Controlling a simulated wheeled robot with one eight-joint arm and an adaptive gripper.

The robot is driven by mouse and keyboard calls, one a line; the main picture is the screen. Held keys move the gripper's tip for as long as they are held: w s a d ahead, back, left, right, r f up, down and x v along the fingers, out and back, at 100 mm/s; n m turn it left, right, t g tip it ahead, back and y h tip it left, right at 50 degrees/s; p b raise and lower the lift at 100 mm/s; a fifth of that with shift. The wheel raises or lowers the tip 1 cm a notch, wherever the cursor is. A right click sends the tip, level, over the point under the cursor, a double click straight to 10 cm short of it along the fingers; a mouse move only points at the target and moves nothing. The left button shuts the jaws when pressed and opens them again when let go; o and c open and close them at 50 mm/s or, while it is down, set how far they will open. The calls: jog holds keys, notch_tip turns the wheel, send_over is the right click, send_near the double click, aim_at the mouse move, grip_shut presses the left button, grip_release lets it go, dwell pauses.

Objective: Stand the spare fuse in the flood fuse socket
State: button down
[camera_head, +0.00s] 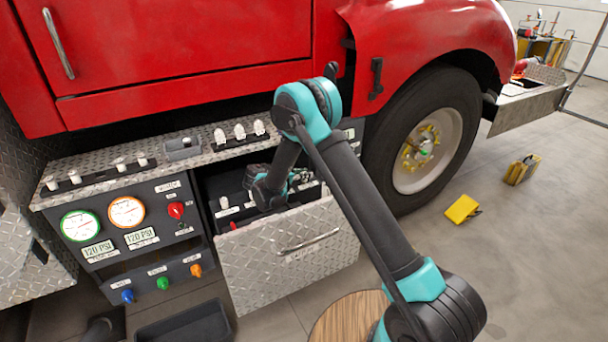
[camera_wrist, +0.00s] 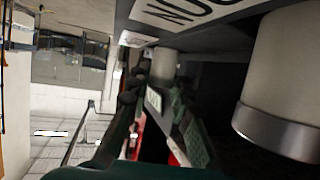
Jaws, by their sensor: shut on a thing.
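My gripper (camera_head: 284,184) is down in the open drawer (camera_head: 300,250) of the truck's pump panel. In the wrist view, my gripper (camera_wrist: 152,92) is shut on a white cylindrical fuse (camera_wrist: 164,62) between its fingertips. The fuse's far end is close to a dark labelled strip, and I cannot tell whether it touches. A large white fuse (camera_wrist: 285,75) with a metal band stands near, to the right in the wrist view. In the head view, white fuses (camera_head: 224,202) stand in the drawer left of my gripper. I cannot read which socket is the flood one.
The pump panel (camera_head: 130,235) with gauges and coloured knobs is to the left. A dark tray (camera_head: 185,328) and a round wooden top (camera_head: 345,318) are in front. The drawer walls leave little room.

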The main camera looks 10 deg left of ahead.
jog(key=shift+f, duration=0.1)
jog(key=c, duration=1.3)
grip_release()
jog(key=shift+o, duration=0.6)
jog(key=o, duration=0.3)
jog(key=shift+s+a, duration=0.1)
jog(key=shift+s, duration=0.05)
jog(key=shift+v, duration=4.85)
